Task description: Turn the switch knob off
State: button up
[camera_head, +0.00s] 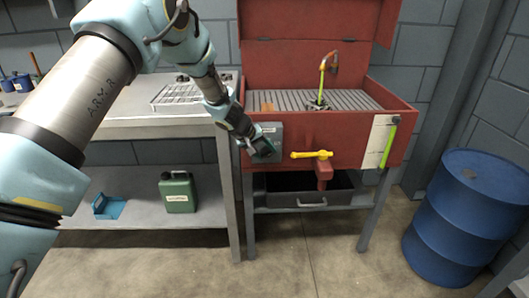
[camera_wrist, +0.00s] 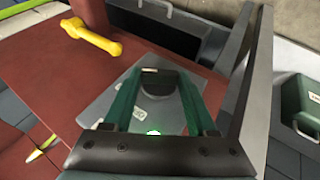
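The switch is a grey box (camera_head: 272,130) on the red front panel of the sink unit, left of the yellow handle. In the wrist view its grey plate (camera_wrist: 105,98) carries a dark round knob (camera_wrist: 159,83), with a lighter bar at its upper edge. My gripper (camera_head: 263,149) is at the lower part of the box and hides the knob in the head view. In the wrist view my gripper's (camera_wrist: 160,88) green fingers stand apart, one on each side of the knob. I cannot tell whether they touch it.
A yellow handle (camera_head: 312,155) sticks out right of the switch; it also shows in the wrist view (camera_wrist: 90,37). A grey drawer (camera_head: 312,202) is below. A green canister (camera_head: 178,192) stands on the lower shelf at left. A blue barrel (camera_head: 468,215) stands at right.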

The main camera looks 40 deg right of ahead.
jog(key=c, duration=0.8)
